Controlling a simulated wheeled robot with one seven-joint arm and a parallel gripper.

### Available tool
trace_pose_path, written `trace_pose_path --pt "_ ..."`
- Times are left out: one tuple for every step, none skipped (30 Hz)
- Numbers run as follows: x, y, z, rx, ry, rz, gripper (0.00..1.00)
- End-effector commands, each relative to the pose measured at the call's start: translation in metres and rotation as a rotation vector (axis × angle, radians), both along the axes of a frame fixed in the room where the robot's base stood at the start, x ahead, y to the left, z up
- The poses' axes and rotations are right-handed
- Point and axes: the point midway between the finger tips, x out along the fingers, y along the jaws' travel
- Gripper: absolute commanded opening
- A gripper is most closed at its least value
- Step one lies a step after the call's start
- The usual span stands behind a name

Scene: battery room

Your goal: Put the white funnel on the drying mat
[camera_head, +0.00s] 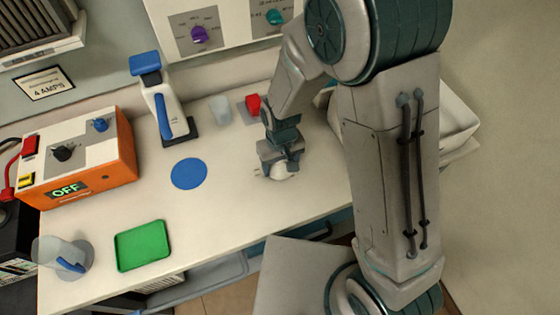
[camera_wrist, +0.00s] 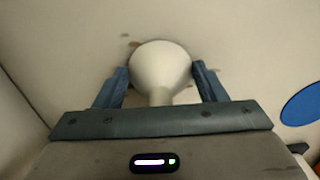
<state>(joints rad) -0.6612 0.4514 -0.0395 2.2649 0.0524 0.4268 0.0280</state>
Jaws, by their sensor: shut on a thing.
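The white funnel (camera_head: 283,173) is at my gripper (camera_head: 277,165), over the right part of the bench in the head view. In the wrist view the funnel (camera_wrist: 160,68) sits between the two blue fingers, its wide end away from the palm and its narrow stem towards it. My gripper is shut on it. Whether the funnel touches the bench is unclear. A flat round blue mat (camera_head: 189,174), likely the drying mat, lies to the left of my gripper with nothing on it. Its edge shows at the right of the wrist view (camera_wrist: 302,104).
A green tray (camera_head: 143,246) and a clear cup (camera_head: 62,255) stand at the front left. An orange charger box (camera_head: 118,160) is at the left. A blue-and-white stand (camera_head: 163,105), a translucent cup (camera_head: 220,110) and a red item (camera_head: 253,104) stand behind. Bench between gripper and mat is clear.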

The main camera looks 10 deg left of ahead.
Motion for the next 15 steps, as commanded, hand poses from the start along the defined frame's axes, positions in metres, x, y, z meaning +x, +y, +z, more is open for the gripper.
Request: trace_pose_path --pt "0.0 -0.0001 -0.0006 0.0 0.0 0.0 0.43" --pt "0.0 0.0 -0.0008 0.0 0.0 0.0 0.43" --pt "0.0 -0.0001 -0.0008 0.001 -0.001 0.0 0.43" --pt "0.0 -0.0001 -0.0007 0.001 -0.001 0.0 0.43" --pt "0.0 -0.0001 -0.0007 0.0 0.0 0.0 0.43" --pt "0.0 -0.0001 -0.0007 0.0 0.0 0.0 0.43" --pt "0.0 -0.0001 -0.0008 0.0 0.0 0.0 0.43" --pt "0.0 -0.0001 -0.0013 0.0 0.0 0.0 0.43" --pt "0.0 -0.0002 -0.0028 0.0 0.0 0.0 0.43" --pt "0.0 -0.0002 -0.0042 0.0 0.0 0.0 0.43" --pt "0.0 -0.0002 -0.0053 0.0 0.0 0.0 0.43" --pt "0.0 -0.0002 -0.0054 0.0 0.0 0.0 0.68" --pt "0.0 -0.0002 -0.0043 0.0 0.0 0.0 0.76" --pt "0.0 -0.0002 -0.0041 0.0 0.0 0.0 0.84" --pt "0.0 -0.0002 -0.0041 0.0 0.0 0.0 0.86"
